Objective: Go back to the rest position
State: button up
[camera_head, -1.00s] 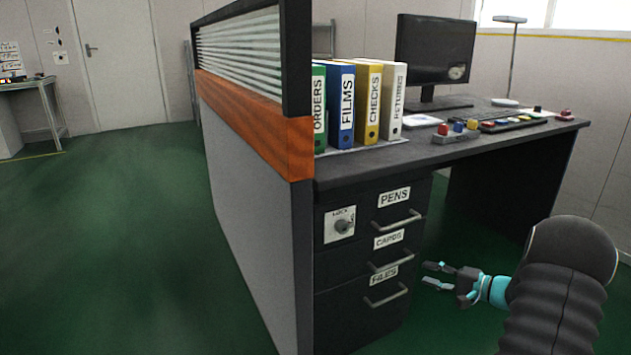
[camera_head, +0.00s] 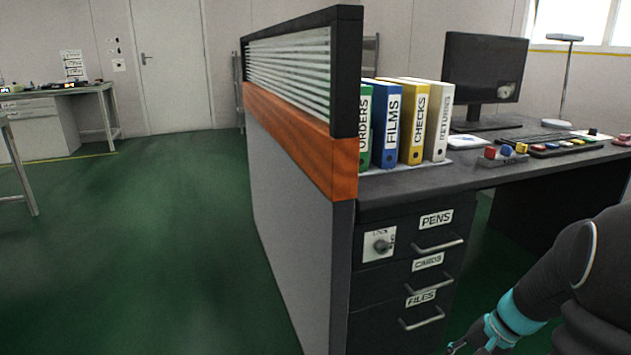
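My gripper (camera_head: 468,349) is at the bottom edge of the head view, right of the drawer cabinet and low down. Its fingers are mostly cut off by the frame, so I cannot see whether they are apart. My dark arm with a teal band fills the lower right corner. The drawer cabinet (camera_head: 372,285) has drawers labelled PENS, CARDS and FILES, all looking closed, and a lock plate (camera_head: 379,245) at its upper left.
The desk (camera_head: 470,175) carries several binders (camera_head: 413,125), a monitor (camera_head: 484,80), a lamp (camera_head: 566,80) and small coloured items. A partition (camera_head: 290,200) stands at its left end. Green floor (camera_head: 150,230) is open on the left, with another table (camera_head: 75,92) beyond it.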

jog(key=s+a+r+n+t+h+p, duration=0.2)
jog(key=s+a+r+n, duration=0.2)
jog(key=r, duration=0.6)
jog(key=s+a+r+n+t+h+p, duration=0.2)
jog(key=s+a+r+n+h, duration=0.1)
jog(key=s+a+r, duration=0.5)
notch_tip(320, 180, up, 3)
jog(key=shift+s+a+r+n+t+h+p, duration=0.1)
jog(key=shift+s+a+n+t+h+p, duration=0.25)
jog(key=shift+s+n, duration=0.5)
jog(key=shift+w, duration=0.1)
